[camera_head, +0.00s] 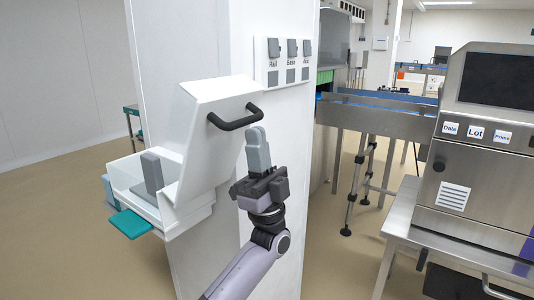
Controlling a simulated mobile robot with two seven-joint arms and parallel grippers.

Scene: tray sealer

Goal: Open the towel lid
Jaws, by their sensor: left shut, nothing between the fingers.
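The white towel lid (205,150) is a slanted panel on a white box fixed to the white wall. It carries a dark curved bar handle (233,121). Below and left of it is a white open-topped bin (177,214) with a grey upright plate (152,170) in it. My left gripper (257,137) points up with its grey fingers together and empty. Its fingertips appear just below the right end of the handle; I cannot tell whether they touch it. My right gripper is not in view.
A teal flap (130,224) sticks out below the bin. A panel with several switches (283,60) is on the wall above the handle. A steel machine (480,150) on a table stands at right, with a conveyor (385,118) behind. The floor left of the wall is mostly clear.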

